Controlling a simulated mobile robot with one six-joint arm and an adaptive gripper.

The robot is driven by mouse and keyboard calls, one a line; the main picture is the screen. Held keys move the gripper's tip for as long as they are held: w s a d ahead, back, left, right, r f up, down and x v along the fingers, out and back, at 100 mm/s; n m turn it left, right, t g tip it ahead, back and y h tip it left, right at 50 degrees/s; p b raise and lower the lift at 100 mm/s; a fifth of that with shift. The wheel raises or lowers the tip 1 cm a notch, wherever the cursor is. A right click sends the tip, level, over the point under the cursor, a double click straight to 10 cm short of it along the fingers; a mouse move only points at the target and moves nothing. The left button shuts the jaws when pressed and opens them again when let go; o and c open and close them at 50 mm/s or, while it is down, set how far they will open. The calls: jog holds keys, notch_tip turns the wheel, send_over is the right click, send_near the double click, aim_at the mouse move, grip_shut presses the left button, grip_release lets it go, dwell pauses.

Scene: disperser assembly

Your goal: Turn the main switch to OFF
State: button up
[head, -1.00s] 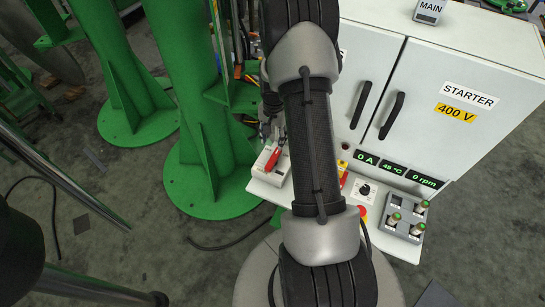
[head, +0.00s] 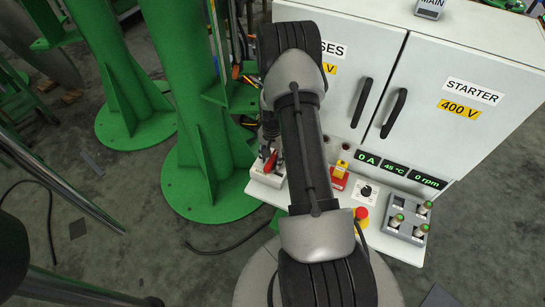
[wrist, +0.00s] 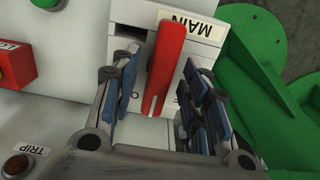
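The main switch is a white box (wrist: 190,55) with a red lever (wrist: 166,65) and a MAIN label in the wrist view. The lever lies lengthwise down the middle of that view, slightly slanted. My gripper (wrist: 163,97) is open, with one blue-padded finger on each side of the lever. Gaps show between the pads and the lever. In the head view, the switch box (head: 262,188) and red lever (head: 271,161) sit at the shelf's left end, with my gripper (head: 270,150) over them. A letter O shows beside the lever; other position marks are hidden.
The white cabinet (head: 450,130) stands behind the control shelf. A green column (head: 205,130) stands close on the left.

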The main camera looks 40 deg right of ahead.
grip_shut()
dwell(0.3)
jog(key=n, duration=0.4)
jog(key=shift+n+b, duration=0.3)
jog(key=shift+b, duration=0.05)
jog(key=n, duration=0.4)
jog(key=shift+n, duration=0.3)
jog(key=n+b, duration=0.1)
jog(key=n, duration=0.3)
jog(key=shift+n, duration=2.4)
jog(key=shift+o, duration=0.2)
grip_release()
